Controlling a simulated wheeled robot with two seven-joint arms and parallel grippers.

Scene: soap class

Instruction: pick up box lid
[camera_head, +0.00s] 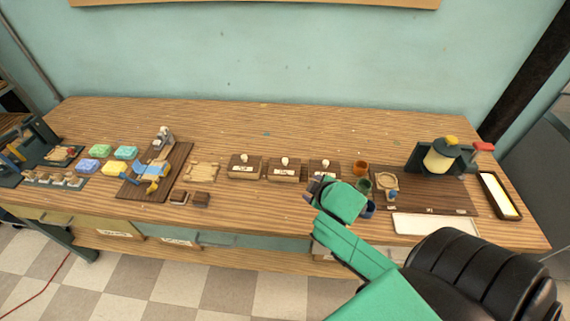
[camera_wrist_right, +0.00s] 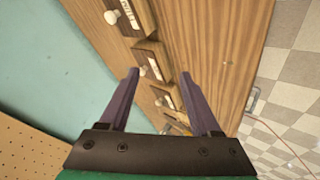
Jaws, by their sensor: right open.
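Three small brown wooden boxes stand in a row at mid-table in the head view: a left box (camera_head: 245,172), a middle box (camera_head: 284,174) and a right box (camera_head: 325,166). Each has a lid with a pale round knob and a light label on its front. My right gripper (camera_head: 315,188) is at the front of the right box and partly covers it. In the right wrist view my right gripper (camera_wrist_right: 159,75) is open and empty, its two fingers spread, with the boxes (camera_wrist_right: 152,55) beyond the fingertips. My left gripper is not in view.
Close by on the right are an orange cup (camera_head: 361,168), a green cup (camera_head: 364,186) and a white tray (camera_head: 435,224). Coloured soap bars (camera_head: 100,151) lie at left. The table's back is clear.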

